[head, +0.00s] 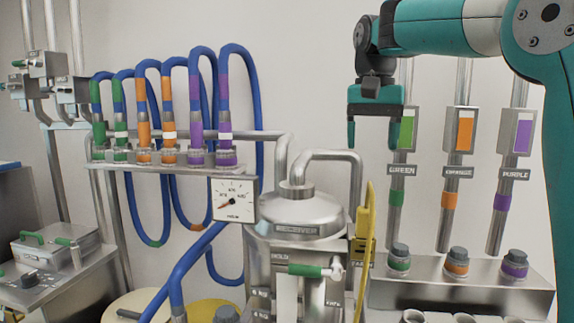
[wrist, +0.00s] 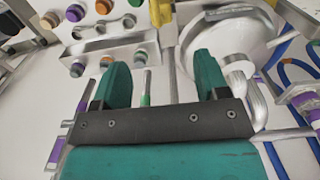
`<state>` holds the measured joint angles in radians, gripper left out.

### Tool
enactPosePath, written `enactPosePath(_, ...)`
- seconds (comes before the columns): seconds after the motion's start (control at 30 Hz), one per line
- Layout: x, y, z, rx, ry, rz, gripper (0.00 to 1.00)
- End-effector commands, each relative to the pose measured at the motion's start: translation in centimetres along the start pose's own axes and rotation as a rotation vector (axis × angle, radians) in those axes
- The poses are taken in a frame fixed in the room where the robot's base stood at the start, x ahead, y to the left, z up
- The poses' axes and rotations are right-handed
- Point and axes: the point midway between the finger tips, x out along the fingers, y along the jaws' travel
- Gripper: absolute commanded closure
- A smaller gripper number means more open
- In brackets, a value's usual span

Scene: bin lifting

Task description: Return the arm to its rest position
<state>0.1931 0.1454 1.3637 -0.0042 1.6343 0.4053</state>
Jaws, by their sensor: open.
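My gripper (head: 375,132) hangs at the upper right in the head view, on my teal and grey arm. Its two teal fingers point down and stand apart with nothing between them. It is in front of the wall, left of the green-labelled pipe (head: 402,165). In the wrist view my gripper (wrist: 163,82) shows both fingers spread and empty. Beyond the fingers, the wrist view shows the steel receiver vessel (wrist: 215,40) and a panel with coloured knobs (wrist: 105,48).
Green, orange and purple hose ends stand in a rack (head: 165,168) at left, with blue hoses (head: 255,85) looping above. A gauge (head: 234,200) hangs below it. The vessel (head: 300,215) stands in the middle, beside a yellow part (head: 366,225). A steel panel (head: 460,285) with capped ports is at right.

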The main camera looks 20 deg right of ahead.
Motion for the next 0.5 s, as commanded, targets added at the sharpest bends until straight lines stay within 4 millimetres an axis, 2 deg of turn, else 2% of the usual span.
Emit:
enactPosePath(0.17, 0.5, -0.3, 0.4, -0.025, 0.002, 0.000, 0.32)
enactPosePath(0.27, 2.4, -1.5, 1.9, -0.126, 0.010, -0.005, 0.32)
enactPosePath(0.37, 6.0, -3.6, 5.1, -0.317, 0.023, -0.027, 0.32)
enactPosePath(0.47, 10.6, -5.8, 10.0, -0.557, 0.035, -0.077, 0.32)
enactPosePath(0.5, 12.4, -6.4, 12.3, -0.651, 0.036, -0.105, 0.32)
